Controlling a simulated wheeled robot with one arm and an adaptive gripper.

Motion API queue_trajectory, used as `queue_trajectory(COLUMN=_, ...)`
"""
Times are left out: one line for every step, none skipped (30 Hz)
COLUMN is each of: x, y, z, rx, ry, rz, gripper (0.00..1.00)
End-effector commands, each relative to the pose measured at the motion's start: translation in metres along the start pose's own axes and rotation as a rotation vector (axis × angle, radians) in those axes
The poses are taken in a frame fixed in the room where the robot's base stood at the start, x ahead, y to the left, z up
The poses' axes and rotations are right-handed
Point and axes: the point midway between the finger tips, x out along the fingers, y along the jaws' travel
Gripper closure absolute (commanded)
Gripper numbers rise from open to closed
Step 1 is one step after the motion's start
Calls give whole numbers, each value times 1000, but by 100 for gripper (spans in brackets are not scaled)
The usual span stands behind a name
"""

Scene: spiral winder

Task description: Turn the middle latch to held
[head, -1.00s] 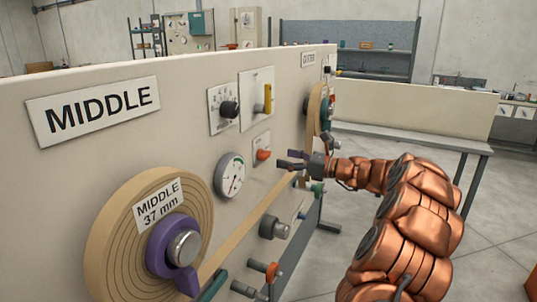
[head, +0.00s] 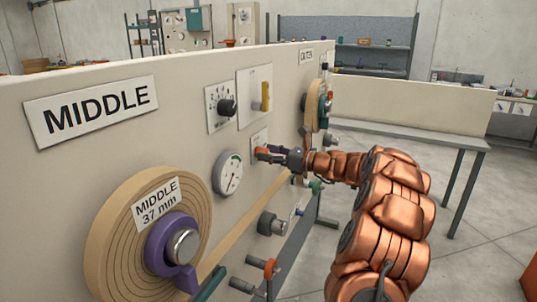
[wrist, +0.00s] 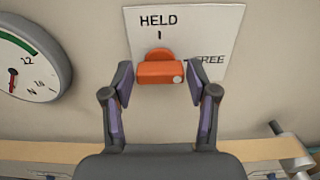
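The middle latch is an orange knob (wrist: 160,70) on a white plate (wrist: 218,32) marked HELD at the top and FREE at the right. Its bar lies sideways in the wrist view, with a pale dot at the right end, towards FREE. In the head view the latch (head: 261,153) is small and partly covered by my gripper. My gripper (wrist: 165,80) is open, with one finger to the left and one to the right of the latch. Small gaps show between the fingers and the bar. In the head view my gripper (head: 274,152) is at the panel.
A dial gauge (head: 228,173) is left of the latch. A tan strip (head: 245,230) runs below it from the labelled MIDDLE roll (head: 110,235). A black knob (head: 228,107) and a yellow lever (head: 265,97) are above. Open floor is at the right.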

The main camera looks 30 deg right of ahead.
Motion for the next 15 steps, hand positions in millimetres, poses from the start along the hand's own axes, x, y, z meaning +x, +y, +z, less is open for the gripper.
queue_trajectory(x=0, y=0, z=0, rx=0, ry=0, rz=0, gripper=50)
queue_trajectory(x=0, y=0, z=0, rx=0, ry=0, rz=0, gripper=53)
queue_trajectory(x=0, y=0, z=0, rx=0, ry=0, rz=0, gripper=57)
queue_trajectory(x=0, y=0, z=0, rx=0, ry=0, rz=0, gripper=60)
queue_trajectory(x=0, y=0, z=0, rx=0, ry=0, rz=0, gripper=64)
queue_trajectory(x=0, y=0, z=0, rx=0, ry=0, rz=0, gripper=68)
queue_trajectory(x=0, y=0, z=0, rx=0, ry=0, rz=0, gripper=71)
queue_trajectory(x=0, y=0, z=0, rx=0, ry=0, rz=0, gripper=74)
queue_trajectory(x=0, y=0, z=0, rx=0, ry=0, rz=0, gripper=78)
queue_trajectory(x=0, y=0, z=0, rx=0, ry=0, rz=0, gripper=81)
queue_trajectory(x=2, y=4, z=1, rx=1, ry=-1, rz=2, gripper=83)
queue_trajectory(x=1, y=2, z=0, rx=0, ry=0, rz=0, gripper=83)
queue_trajectory(x=1, y=1, z=0, rx=-1, ry=0, rz=0, gripper=83)
queue_trajectory(x=0, y=1, z=0, rx=-3, ry=0, rz=1, gripper=83)
queue_trajectory(x=0, y=1, z=-1, rx=-6, ry=0, rz=1, gripper=83)
